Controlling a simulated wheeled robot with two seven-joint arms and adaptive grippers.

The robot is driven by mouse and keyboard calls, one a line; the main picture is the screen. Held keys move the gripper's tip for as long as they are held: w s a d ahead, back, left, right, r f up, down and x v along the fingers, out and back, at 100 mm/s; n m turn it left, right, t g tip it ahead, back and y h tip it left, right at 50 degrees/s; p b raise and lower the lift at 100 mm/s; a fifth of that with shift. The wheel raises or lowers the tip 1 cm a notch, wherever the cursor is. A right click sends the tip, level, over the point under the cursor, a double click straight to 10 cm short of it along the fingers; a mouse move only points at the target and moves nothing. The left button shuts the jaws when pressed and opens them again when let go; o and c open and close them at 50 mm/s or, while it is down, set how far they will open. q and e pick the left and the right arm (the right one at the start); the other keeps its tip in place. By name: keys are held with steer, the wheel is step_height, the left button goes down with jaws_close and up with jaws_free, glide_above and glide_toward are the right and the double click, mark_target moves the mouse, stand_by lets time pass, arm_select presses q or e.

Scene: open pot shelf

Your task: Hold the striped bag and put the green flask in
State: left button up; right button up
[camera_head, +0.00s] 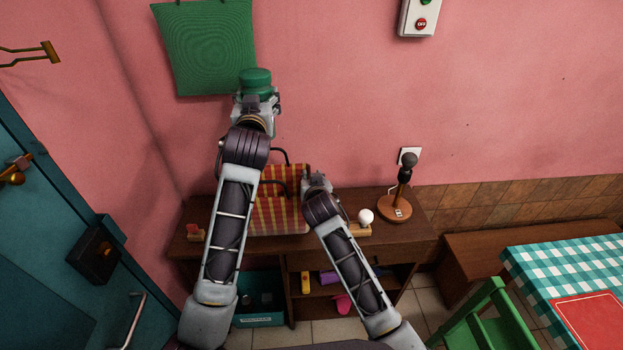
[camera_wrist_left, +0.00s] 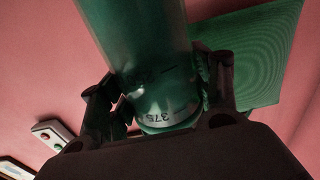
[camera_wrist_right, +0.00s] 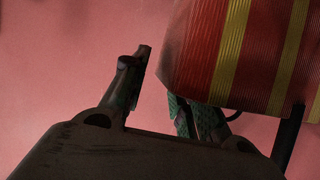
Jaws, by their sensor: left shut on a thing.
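The green flask (camera_head: 255,82) is upright, high in front of the wall. My left gripper (camera_head: 257,102) is shut around its lower part; the left wrist view shows the flask (camera_wrist_left: 145,45) between both fingers. The red and yellow striped bag (camera_head: 280,214) stands on the brown bench with dark handles up, below and right of the flask. My right gripper (camera_head: 316,184) is at the bag's upper right side. In the right wrist view its fingers are apart with wall showing between them, and the bag (camera_wrist_right: 245,50) covers the tip of one finger.
The bench (camera_head: 400,245) also bears a lamp-like stand (camera_head: 396,207), a white ball on a wooden block (camera_head: 365,217) and a small red item (camera_head: 194,231). A green cushion (camera_head: 205,50) hangs behind the flask. A teal door (camera_head: 50,220) is at left, a green chair (camera_head: 485,320) at right.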

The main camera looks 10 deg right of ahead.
steer(key=shift+x, duration=0.9)
steer(key=shift+c, duration=0.2)
jaws_close()
